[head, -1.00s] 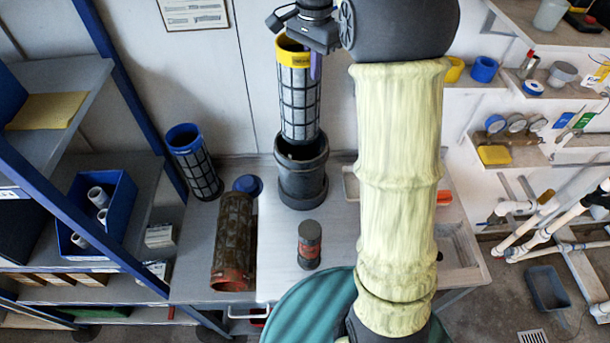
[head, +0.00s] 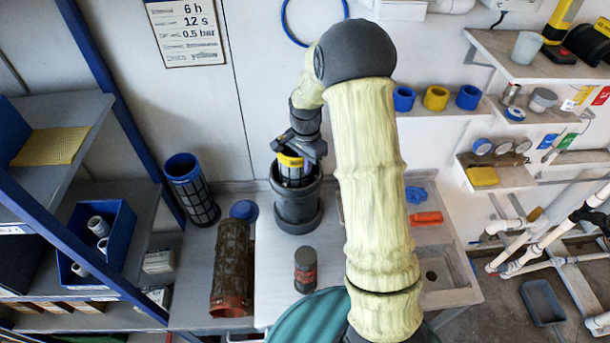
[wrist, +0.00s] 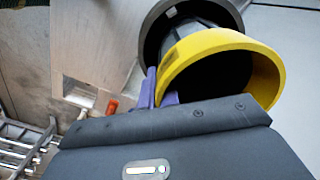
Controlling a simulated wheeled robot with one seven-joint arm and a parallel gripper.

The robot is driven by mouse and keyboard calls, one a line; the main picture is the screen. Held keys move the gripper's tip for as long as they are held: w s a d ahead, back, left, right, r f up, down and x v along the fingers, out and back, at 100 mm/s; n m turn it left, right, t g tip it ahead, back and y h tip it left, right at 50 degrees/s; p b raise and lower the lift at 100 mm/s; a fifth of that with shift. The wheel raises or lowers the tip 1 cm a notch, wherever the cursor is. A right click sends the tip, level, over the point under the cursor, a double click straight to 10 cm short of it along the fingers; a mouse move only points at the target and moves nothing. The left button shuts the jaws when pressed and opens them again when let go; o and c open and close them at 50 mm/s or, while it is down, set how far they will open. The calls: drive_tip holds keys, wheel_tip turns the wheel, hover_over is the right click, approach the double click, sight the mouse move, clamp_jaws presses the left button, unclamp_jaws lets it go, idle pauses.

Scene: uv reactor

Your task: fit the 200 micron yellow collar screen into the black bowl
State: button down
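The yellow collar screen (head: 291,161) stands about upright, with its mesh body mostly hidden inside the black bowl (head: 297,208). How deep the screen's lower end sits is hidden.
A blue collar screen (head: 190,185) stands at the left. A brown, dirty screen (head: 232,265) lies on the bench, with a dark cylinder (head: 305,268) in front of the bowl. A blue-posted shelf (head: 110,215) bounds the left. A sink (head: 440,270) is at the right.

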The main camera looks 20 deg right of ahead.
sight(306, 178)
drive_tip(key=shift+f, duration=1.3)
drive_tip(key=shift+f+p, duration=0.8)
drive_tip(key=shift+f, duration=1.15)
drive_tip(key=c, duration=1.9)
unclamp_jaws()
drive_tip(key=shift+c, duration=0.2)
drive_tip(key=shift+r, duration=0.2)
wheel_tip(306, 178, up, 12)
drive_tip(key=b, duration=0.4)
